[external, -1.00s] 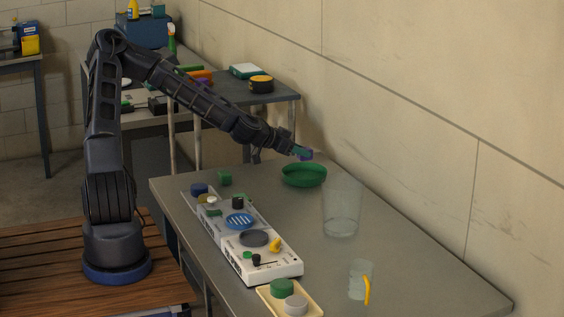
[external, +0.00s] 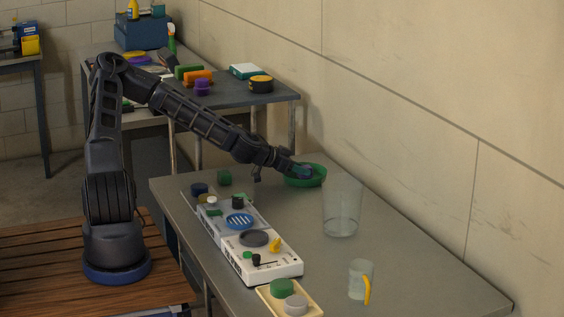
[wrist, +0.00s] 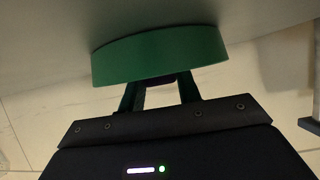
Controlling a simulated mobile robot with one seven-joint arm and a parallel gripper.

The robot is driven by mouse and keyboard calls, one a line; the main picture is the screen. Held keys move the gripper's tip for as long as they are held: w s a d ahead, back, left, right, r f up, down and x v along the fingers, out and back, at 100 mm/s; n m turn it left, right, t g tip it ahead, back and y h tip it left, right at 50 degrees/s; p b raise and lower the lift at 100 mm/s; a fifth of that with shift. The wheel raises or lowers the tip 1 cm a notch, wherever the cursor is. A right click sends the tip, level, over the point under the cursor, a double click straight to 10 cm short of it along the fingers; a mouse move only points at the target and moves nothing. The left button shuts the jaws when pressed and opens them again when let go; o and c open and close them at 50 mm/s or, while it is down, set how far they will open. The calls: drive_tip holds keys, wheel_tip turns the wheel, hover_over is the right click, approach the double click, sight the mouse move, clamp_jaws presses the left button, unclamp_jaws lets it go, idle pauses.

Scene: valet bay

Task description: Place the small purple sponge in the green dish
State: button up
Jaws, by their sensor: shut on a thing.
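The green dish (external: 316,180) sits on the grey table near the wall, and its outer wall fills the middle of the wrist view (wrist: 150,58). My gripper (external: 303,171) is lowered at the dish, its fingers reaching over the near rim. In the wrist view my gripper (wrist: 160,88) is shut on the small purple sponge (wrist: 160,80), of which only a dark purple sliver shows between the fingers. The rest of the sponge is hidden by the dish wall. I cannot tell if the sponge touches the dish floor.
A clear tall container (external: 342,207) stands right of the dish. The table's right side is mostly clear.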

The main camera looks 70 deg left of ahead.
drive_tip(key=shift+f, duration=0.15)
drive_tip(key=o, duration=1.2)
